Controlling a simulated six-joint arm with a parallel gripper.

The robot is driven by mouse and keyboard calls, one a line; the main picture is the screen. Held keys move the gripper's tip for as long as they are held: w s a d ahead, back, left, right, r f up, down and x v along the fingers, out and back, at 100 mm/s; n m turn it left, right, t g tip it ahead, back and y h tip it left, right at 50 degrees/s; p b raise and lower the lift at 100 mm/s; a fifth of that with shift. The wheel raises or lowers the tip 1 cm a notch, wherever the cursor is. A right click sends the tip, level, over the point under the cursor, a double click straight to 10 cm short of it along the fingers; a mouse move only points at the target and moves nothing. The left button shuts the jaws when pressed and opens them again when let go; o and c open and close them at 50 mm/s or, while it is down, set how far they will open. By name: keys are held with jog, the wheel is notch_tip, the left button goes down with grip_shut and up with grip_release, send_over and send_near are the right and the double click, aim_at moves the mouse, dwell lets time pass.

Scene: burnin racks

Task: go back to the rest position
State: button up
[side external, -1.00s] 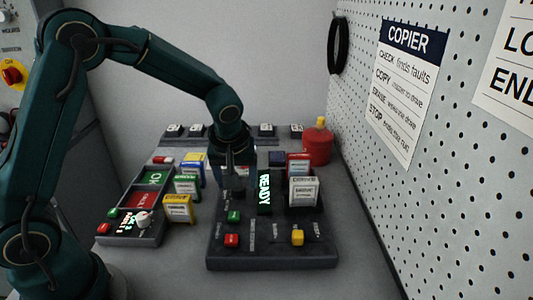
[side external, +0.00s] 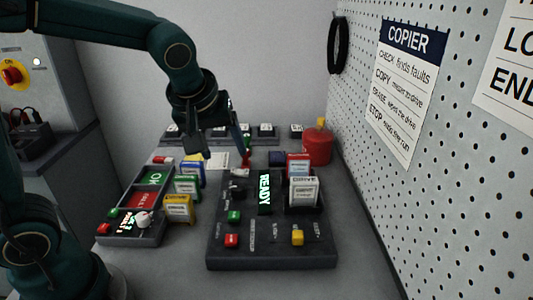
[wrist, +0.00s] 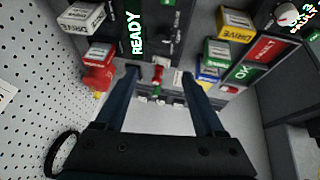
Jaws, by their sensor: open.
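My gripper (side external: 224,156) is raised above the far left part of the copier unit in the side view, with its two fingers apart and nothing between them. In the wrist view my gripper (wrist: 162,78) shows both fingers spread wide. The copier unit (side external: 270,262) has a lit READY display (side external: 265,192), a green button (side external: 234,217), a red button (side external: 231,240) and a yellow button (side external: 297,237).
A red canister (side external: 317,146) stands at the back right. The pegboard (side external: 385,190) borders the right. Space above the table is open.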

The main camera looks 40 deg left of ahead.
jog(key=s+d+m+h, duration=0.2)
jog(key=s+d+m, duration=0.2)
jog(key=s+m, duration=0.5)
jog(key=s, duration=0.5)
jog(key=shift+d+f+t+h, duration=0.2)
jog(key=shift+f+t+h, duration=0.1)
jog(key=shift+h, duration=0.1)
